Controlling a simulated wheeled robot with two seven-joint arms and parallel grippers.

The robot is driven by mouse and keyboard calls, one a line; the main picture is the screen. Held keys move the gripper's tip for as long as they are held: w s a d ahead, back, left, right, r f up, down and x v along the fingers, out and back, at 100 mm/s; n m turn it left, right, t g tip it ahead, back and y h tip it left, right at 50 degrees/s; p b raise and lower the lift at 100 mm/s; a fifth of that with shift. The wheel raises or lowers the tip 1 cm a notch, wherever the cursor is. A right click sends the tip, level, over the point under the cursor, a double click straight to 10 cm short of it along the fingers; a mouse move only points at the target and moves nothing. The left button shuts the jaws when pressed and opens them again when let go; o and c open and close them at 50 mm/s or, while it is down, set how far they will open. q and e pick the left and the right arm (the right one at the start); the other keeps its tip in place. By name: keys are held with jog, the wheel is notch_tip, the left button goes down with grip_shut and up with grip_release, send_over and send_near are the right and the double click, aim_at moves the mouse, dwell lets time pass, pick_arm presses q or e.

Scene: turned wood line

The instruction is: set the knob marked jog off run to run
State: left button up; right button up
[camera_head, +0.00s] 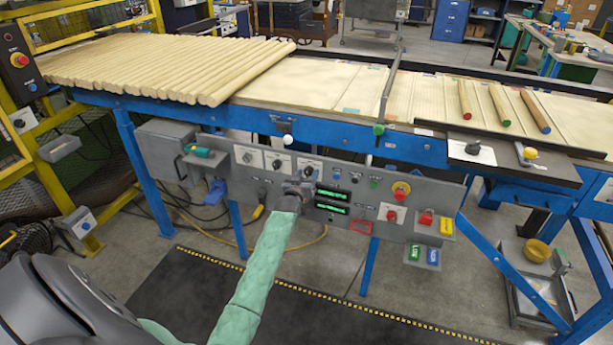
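The grey control panel (345,217) hangs below the blue conveyor frame. Along its upper left are three knobs on white plates: a left one (247,157), a middle one (277,163) and a right one (309,170). Their labels are too small to read, so I cannot tell which is marked jog off run or where any pointer stands. My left gripper (299,190), on a green-sleeved arm, is at the panel just below the right knob. Its fingers are small and partly hidden; I cannot tell whether they touch a knob. My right gripper is out of view.
A grey box (170,150) stands left of the panel. Wooden rods (170,65) lie on the conveyor above. A yellow cable hangs below.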

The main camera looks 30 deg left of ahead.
pick_arm(q)
jog(key=c, duration=0.9)
jog(key=shift+o, duration=0.2)
